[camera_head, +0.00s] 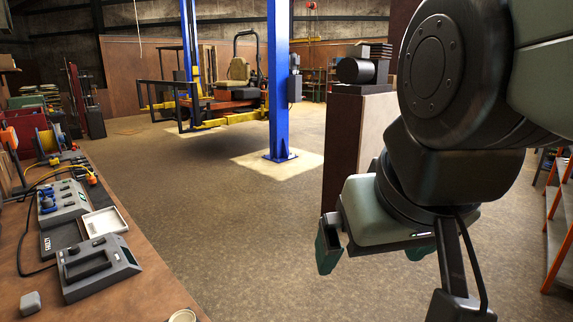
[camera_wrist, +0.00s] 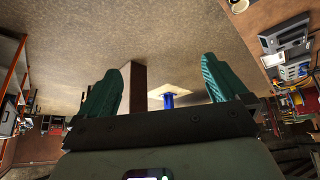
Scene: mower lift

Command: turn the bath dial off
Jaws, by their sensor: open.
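No dial clearly marked as the bath dial can be made out. On the bench at left, a grey-green unit (camera_head: 62,203) carries small dark knobs and a blue part; which way any knob points is too small to tell. Nearer, a dark grey box with a handle (camera_head: 98,268) stands on the bench. Both units show small at the right of the wrist view, the box (camera_wrist: 285,38) above. My gripper (camera_head: 374,252) hangs open and empty over the floor, well right of the bench. Its two green fingers stand wide apart in the wrist view (camera_wrist: 160,88).
The brown bench (camera_head: 150,290) also holds a white tray (camera_head: 104,222), a small grey block (camera_head: 31,303), a round cup (camera_head: 182,315) and cables. A blue lift post (camera_head: 279,80) and a mower (camera_head: 238,80) stand behind. Open floor lies between bench and gripper.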

